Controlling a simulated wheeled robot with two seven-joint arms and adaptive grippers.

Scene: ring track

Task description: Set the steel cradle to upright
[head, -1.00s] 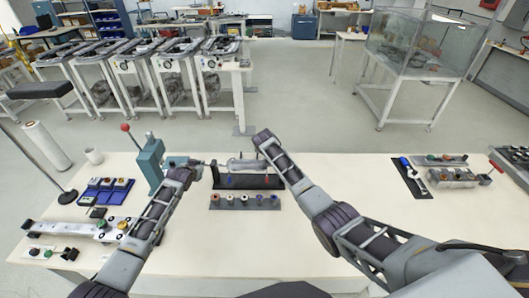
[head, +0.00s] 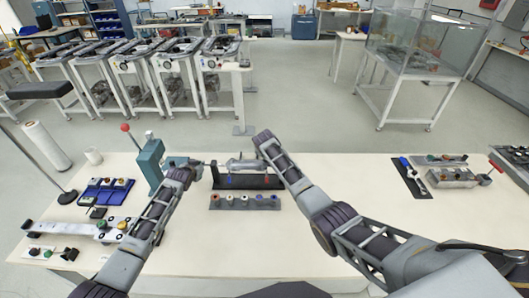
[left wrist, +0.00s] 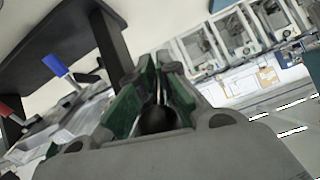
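The steel cradle (head: 243,164) is a grey metal cylinder-like piece lying roughly level above a black stand (head: 240,183) at the table's middle. A thin shaft runs from its left end to my left gripper (head: 197,163). In the left wrist view, the green fingertips of my left gripper (left wrist: 155,100) are closed around a dark round knob (left wrist: 157,120), seemingly the shaft's handle. A blue lever (left wrist: 58,65) and a red lever (left wrist: 10,112) also show.
A row of coloured knobs (head: 244,202) lies in front of the stand. A blue-green press (head: 150,162) with a red-knobbed lever stands to the left. A blue tray (head: 106,191) is farther left. Tools lie at the right (head: 413,177). The table between is clear.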

